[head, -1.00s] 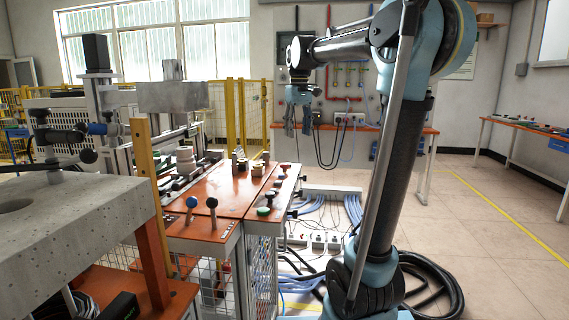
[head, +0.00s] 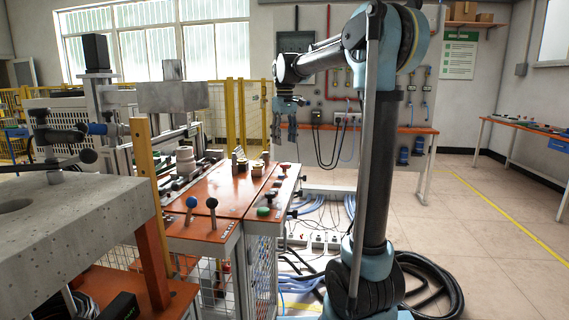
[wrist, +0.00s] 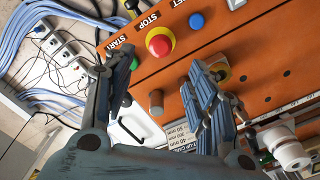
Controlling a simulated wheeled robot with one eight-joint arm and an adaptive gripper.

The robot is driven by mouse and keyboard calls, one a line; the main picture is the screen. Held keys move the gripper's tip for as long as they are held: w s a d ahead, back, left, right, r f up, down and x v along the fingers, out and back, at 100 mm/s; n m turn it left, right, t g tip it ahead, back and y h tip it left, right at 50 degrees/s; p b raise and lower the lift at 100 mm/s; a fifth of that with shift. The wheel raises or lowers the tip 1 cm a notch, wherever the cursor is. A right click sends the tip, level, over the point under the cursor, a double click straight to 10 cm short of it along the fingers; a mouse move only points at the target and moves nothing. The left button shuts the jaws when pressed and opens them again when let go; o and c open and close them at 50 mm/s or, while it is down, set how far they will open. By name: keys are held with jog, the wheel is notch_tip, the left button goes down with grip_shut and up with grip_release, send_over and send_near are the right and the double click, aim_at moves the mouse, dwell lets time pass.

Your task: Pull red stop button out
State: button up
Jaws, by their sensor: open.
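The red stop button (wrist: 160,42) sits on a yellow base beside the word STOP on the orange panel (wrist: 255,55) in the wrist view. My gripper (wrist: 162,66) is open, with one finger on each side of the picture. The red button shows beyond the gap between the fingertips, toward the top, and nothing is held. In the head view my gripper (head: 284,125) hangs above the far right part of the orange table top (head: 230,185).
A green start button (wrist: 133,63) and a blue button (wrist: 196,21) flank the red one. A grey-brown knob (wrist: 156,102) stands between the fingers. Two levers, one with a blue knob (head: 191,202), rise at the table's near edge. Cables lie on the floor at right.

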aim_at(285, 164)
notch_tip(285, 164, down, 10)
jog(key=shift+r, duration=0.15)
dwell(0.4)
